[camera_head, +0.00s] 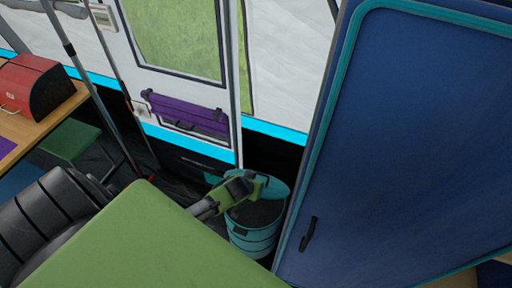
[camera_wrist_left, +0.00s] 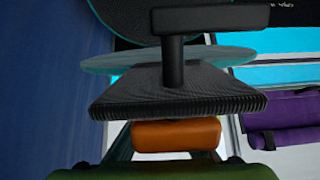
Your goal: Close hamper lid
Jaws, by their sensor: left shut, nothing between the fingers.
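The hamper (camera_head: 254,242) is a round teal bin with a dark inside, standing on the floor just left of the blue cabinet. Its teal lid (camera_head: 276,188) stands open, raised at the back of the rim. In the left wrist view the lid (camera_wrist_left: 215,60) shows nearly edge-on as a thin pale teal disc. My left gripper (camera_head: 262,184) is shut and empty at the lid, above the hamper's mouth. Its dark fingers (camera_wrist_left: 178,90) overlap the lid in the wrist view; I cannot tell whether they touch it. My right gripper is not in view.
A tall blue cabinet (camera_head: 410,140) with a dark handle stands close on the right. A purple roll (camera_head: 187,114) hangs on the tent door behind. A green stool (camera_head: 70,141) and a table with a red box (camera_head: 34,85) are at left.

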